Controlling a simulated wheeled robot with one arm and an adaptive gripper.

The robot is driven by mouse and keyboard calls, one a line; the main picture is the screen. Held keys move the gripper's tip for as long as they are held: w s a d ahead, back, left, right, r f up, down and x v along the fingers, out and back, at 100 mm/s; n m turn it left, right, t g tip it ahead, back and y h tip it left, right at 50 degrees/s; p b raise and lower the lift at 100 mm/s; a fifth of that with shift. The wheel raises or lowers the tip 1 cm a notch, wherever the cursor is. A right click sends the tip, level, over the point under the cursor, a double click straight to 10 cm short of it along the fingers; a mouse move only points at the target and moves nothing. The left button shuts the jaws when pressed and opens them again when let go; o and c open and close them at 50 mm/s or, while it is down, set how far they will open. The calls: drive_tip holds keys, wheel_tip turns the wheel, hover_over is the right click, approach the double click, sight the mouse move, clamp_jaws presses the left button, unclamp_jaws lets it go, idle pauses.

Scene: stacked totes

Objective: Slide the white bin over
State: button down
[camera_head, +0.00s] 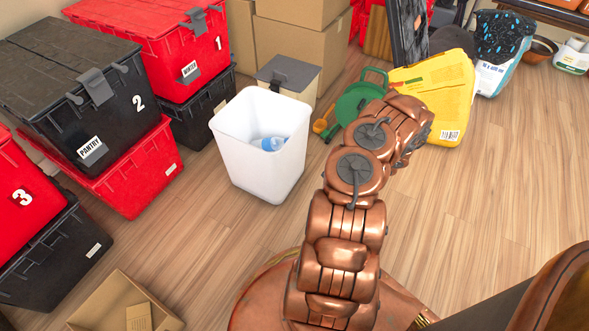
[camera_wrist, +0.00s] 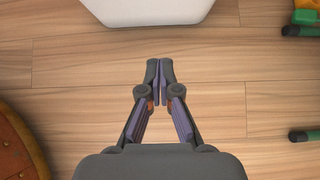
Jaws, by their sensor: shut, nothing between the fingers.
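The white bin (camera_head: 259,158) stands upright on the wood floor in the head view, left of my copper arm. A blue and clear plastic item (camera_head: 268,143) lies inside it. In the wrist view the lower edge of the white bin (camera_wrist: 148,10) shows at the top. My gripper (camera_wrist: 160,66) points toward the bin with its fingertips together and empty. A strip of bare floor lies between the fingertips and the bin, so they are apart. In the head view the fingers are hidden behind my arm.
Stacked red and black totes (camera_head: 150,40) stand at the left. Cardboard boxes (camera_head: 300,50) and a grey-lidded container (camera_head: 288,76) are behind the bin. An open carton (camera_head: 95,305) is at front left. Floor in front is clear.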

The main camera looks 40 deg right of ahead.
sight(296, 175)
drive_tip(key=b+x, duration=0.4)
drive_tip(key=x, duration=0.6)
drive_tip(key=shift+a+f, duration=0.1)
drive_tip(key=shift+f, duration=0.15)
drive_tip(key=shift+w+a+r+b, duration=0.15)
drive_tip(key=shift+w+b, duration=0.1)
drive_tip(key=shift+w, duration=0.35)
drive_tip(key=shift+w+a+b, duration=0.15)
drive_tip(key=shift+w+b, duration=0.1)
drive_tip(key=shift+w, duration=0.3)
drive_tip(key=shift+w+a+r+b, duration=0.1)
drive_tip(key=shift+w+b, duration=0.05)
drive_tip(key=shift+w, duration=0.3)
drive_tip(key=shift+w+a+r+b, duration=0.1)
drive_tip(key=shift+w+b, duration=0.05)
drive_tip(key=shift+w, duration=0.25)
